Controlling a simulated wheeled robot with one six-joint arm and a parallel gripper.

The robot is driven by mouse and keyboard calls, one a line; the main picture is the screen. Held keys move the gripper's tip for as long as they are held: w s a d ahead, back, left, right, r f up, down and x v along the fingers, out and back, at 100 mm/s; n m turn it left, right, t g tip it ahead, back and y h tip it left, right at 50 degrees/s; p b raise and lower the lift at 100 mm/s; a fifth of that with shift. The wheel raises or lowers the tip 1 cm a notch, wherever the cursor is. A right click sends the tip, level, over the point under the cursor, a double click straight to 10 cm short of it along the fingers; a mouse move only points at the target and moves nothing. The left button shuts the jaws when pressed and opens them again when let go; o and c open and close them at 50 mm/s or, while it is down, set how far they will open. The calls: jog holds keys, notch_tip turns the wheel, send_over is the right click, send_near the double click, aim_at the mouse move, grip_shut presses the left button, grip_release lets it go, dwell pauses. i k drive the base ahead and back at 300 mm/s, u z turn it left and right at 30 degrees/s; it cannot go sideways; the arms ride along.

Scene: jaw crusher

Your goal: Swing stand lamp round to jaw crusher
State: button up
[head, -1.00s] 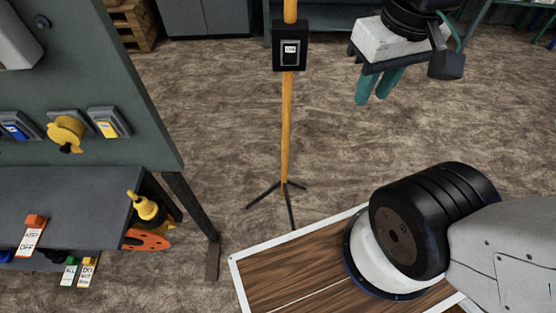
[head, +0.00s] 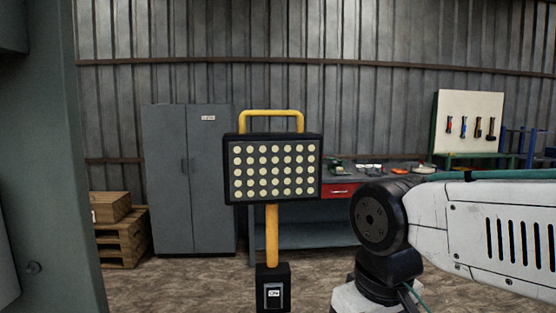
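The stand lamp (head: 276,169) is in the middle of the head view. Its black rectangular head has rows of pale round lights and faces me, with a yellow handle (head: 271,114) on top. A yellow pole (head: 271,235) runs down to a black switch box (head: 273,289) with a small white label at the bottom edge. I cannot tell whether the lights are lit. The lamp's feet are out of view. My arm reaches in from the right, its wrist right of the pole. My gripper's fingers are below the frame. I cannot identify the jaw crusher here.
A grey-green panel edge (head: 43,160) stands close at the left. Behind the lamp are a grey cabinet (head: 190,180), wooden pallets (head: 122,240) and a workbench (head: 300,237). A tool board (head: 468,120) is at the back right. Some bare floor shows around the pole.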

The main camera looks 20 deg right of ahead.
aim_at(281, 167)
jog(key=k, duration=0.5)
jog(key=z, duration=1.8)
jog(key=i, duration=0.9)
jog(key=u, duration=1.8)
